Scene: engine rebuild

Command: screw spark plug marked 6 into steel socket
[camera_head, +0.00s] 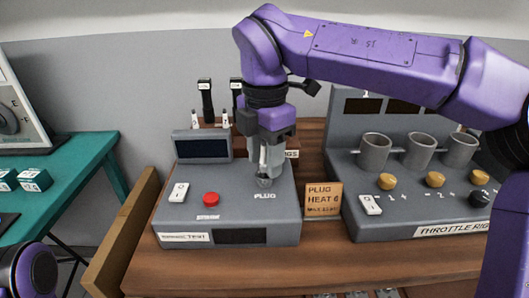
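The steel socket (264,182) is a small metal ring on top of the grey test box, just above the printed word PLUG. My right gripper (265,168) comes down from above, with its pale fingers close together right over the socket and hiding part of it. I cannot make out whether a spark plug is between the fingers, and no number 6 shows on any plug. A card (323,199) beside the box reads PLUG HEAT 6. Two small white-topped pieces (196,120), possibly spark plugs, stand behind the box. My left gripper is out of view.
The test box has a white rocker switch (178,192), a red button (211,199) and a dark screen (202,146). Black upright parts (207,101) stand behind it. The throttle rig (400,224) with metal cups is at right. A teal table (72,178) is at left.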

